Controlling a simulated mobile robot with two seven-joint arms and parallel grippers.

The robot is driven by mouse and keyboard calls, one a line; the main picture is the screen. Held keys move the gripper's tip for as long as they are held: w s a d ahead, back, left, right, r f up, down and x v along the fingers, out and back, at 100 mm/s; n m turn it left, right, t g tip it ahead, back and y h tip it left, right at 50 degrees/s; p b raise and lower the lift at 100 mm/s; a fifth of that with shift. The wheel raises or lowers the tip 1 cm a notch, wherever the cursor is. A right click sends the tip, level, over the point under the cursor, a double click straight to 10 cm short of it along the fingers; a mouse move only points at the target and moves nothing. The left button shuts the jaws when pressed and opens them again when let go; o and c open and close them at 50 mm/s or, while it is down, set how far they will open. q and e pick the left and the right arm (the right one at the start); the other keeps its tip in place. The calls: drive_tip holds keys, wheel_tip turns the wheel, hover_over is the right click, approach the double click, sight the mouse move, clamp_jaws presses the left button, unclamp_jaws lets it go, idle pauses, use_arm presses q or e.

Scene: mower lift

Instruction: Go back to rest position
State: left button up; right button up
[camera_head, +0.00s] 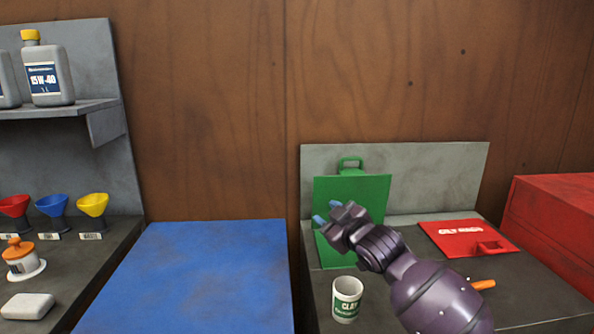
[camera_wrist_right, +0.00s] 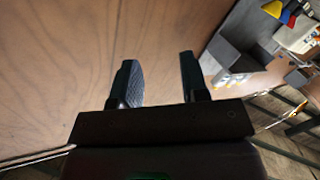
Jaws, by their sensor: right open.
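My right gripper (camera_head: 326,213) shows in the head view, in front of a green panel with a handle (camera_head: 368,190) on the right bench. In the right wrist view its two fingers (camera_wrist_right: 160,85) are apart with nothing between them, so it is open and empty. Behind the fingers in that view is the brown wooden wall (camera_wrist_right: 60,70). My left gripper is in neither view.
On the right bench (camera_head: 440,270) are a white and green can (camera_head: 346,300), a red panel (camera_head: 465,236) and an orange-handled thing (camera_head: 483,285). A bare blue surface (camera_head: 195,275) lies left of it. A shelf (camera_head: 60,110) holds bottles; funnels (camera_head: 92,206) stand below.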

drive_tip(key=s+d+f+m+g+h, duration=0.1)
drive_tip(key=s+d+f+m+h, duration=0.1)
drive_tip(key=s+d+f, duration=0.4)
drive_tip(key=s+d+f+m+g+h, duration=0.1)
drive_tip(key=s+d+f+m+h, duration=0.2)
drive_tip(key=s+f, duration=1.3)
drive_tip(key=s+d+f+m+g+h, duration=0.2)
drive_tip(key=s+d+f+m, duration=0.3)
drive_tip(key=s+d+f, duration=0.6)
drive_tip(key=s+f+h, duration=0.1)
drive_tip(key=s, duration=0.9)
drive_tip(key=shift+s+m, duration=0.15)
drive_tip(key=shift+m, duration=0.15)
